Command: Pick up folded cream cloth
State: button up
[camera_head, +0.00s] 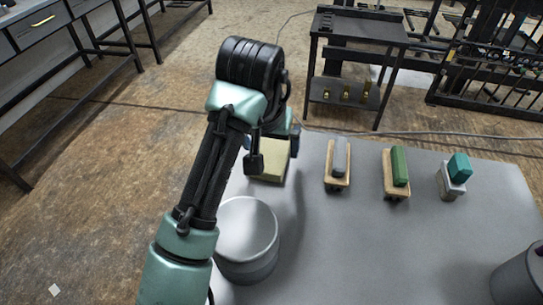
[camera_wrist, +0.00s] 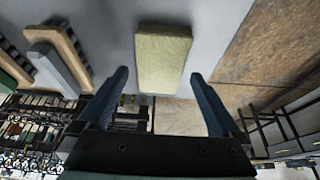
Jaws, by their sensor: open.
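The folded cream cloth (camera_head: 270,165) is a pale yellow block lying on the grey table near its far left edge. My arm hides part of it in the head view. In the wrist view the whole cloth (camera_wrist: 162,60) shows, ahead of the fingertips and roughly midway between them. My gripper (camera_wrist: 160,85) is open and empty, with one dark finger on each side of the cloth's line. In the head view my gripper (camera_head: 272,150) is over or beside the cloth; the exact height gap is unclear.
A round grey container (camera_head: 246,235) stands on the table (camera_head: 340,255) close to my arm. To the right are a wooden holder with a grey piece (camera_head: 338,165), one with a green piece (camera_head: 399,170), and a teal-topped block (camera_head: 457,172). A dark cylinder (camera_head: 520,280) stands at front right.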

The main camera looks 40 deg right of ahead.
aim_at(271, 154)
jog(key=shift+x, duration=1.15)
jog(key=c, duration=1.2)
jog(key=shift+r, duration=0.15)
notch_tip(271, 154, up, 10)
jog(key=p, duration=0.2)
